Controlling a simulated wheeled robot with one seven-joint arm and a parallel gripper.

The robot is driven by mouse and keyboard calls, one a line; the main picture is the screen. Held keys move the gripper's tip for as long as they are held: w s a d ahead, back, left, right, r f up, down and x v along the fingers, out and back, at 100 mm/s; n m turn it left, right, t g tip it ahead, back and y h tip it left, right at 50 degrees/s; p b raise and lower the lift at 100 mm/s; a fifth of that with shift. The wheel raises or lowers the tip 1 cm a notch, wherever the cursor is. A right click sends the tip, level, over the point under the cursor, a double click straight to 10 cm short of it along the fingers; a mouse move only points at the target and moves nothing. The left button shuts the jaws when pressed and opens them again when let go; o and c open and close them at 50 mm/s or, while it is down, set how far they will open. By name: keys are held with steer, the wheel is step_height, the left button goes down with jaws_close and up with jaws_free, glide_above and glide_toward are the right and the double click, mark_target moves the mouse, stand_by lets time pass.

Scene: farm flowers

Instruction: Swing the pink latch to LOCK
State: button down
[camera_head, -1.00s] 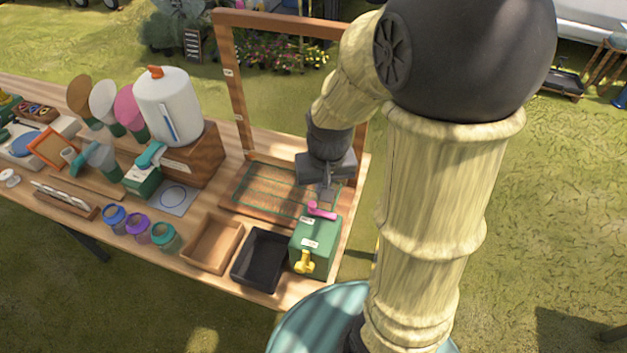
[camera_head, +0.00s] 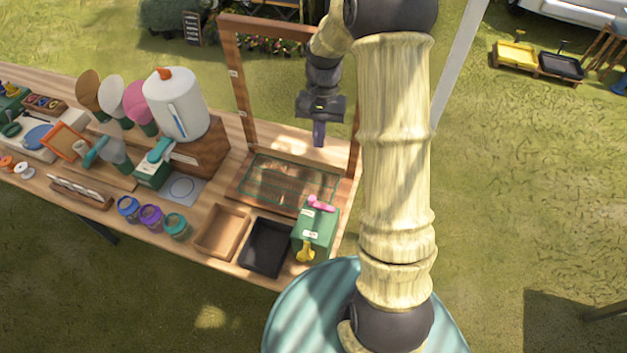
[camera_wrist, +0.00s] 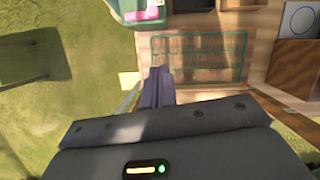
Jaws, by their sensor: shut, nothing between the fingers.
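The pink latch (camera_head: 321,204) sits on top of a green box (camera_head: 316,232) at the right front end of the table. The box also carries small white labels and a yellow tap-like handle (camera_head: 306,251) on its front. In the wrist view the latch (camera_wrist: 143,15) shows at the top edge, on the green box (camera_wrist: 138,4). My gripper (camera_head: 319,141) is shut and empty. It hangs in the air behind and above the box, apart from the latch, near the wooden frame. The label wording is too small to read.
A wooden frame (camera_head: 240,85) stands behind a board with a green grid (camera_head: 290,184). A black tray (camera_head: 266,247) and a wooden tray (camera_head: 222,231) lie left of the green box. A white dispenser (camera_head: 177,104) stands further left.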

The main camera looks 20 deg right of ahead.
steer(key=p, duration=0.3)
glide_toward(322, 204)
steer(key=w+f, duration=0.3)
steer(key=w, duration=0.2)
steer(key=s, duration=0.1)
steer(key=s+a+f+p, duration=0.1)
steer(key=s+a, duration=0.1)
steer(key=shift+s+a+f+p, duration=0.15)
steer(key=shift+s+f+p, duration=0.15)
steer(key=shift+a+n, duration=0.25)
steer(key=shift+n, duration=0.15)
